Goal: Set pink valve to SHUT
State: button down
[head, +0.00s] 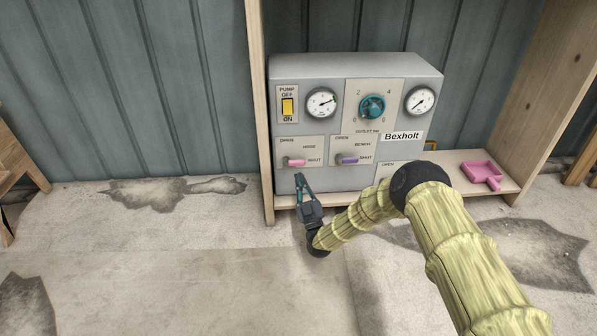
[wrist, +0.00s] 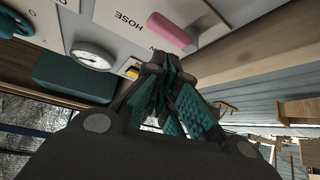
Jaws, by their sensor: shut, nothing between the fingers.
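The pink valve handle (head: 295,162) is on the lower left of the grey panel, on a plate marked HOSE. It lies about level, its free end pointing right at the word SHUT; OPEN is printed above left. In the wrist view the pink handle (wrist: 169,30) shows near the top, just beyond the fingertips. My gripper (head: 299,178) is shut and empty, pointing up just below the handle. The wrist view shows its fingers (wrist: 160,65) together; a gap to the handle seems to remain, but contact is hard to judge.
A purple valve handle (head: 348,159), marked BENCH, sits close to the right. Above are a yellow pump switch (head: 288,106), a teal knob (head: 372,107) and two gauges. My arm hides the panel's lower right. A pink tray (head: 480,171) lies on the wooden shelf (head: 511,186).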

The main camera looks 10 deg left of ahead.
jog(key=v, duration=0.4)
jog(key=shift+s+a, duration=0.2)
jog(key=shift+a, duration=0.2)
jog(key=shift+a, duration=0.1)
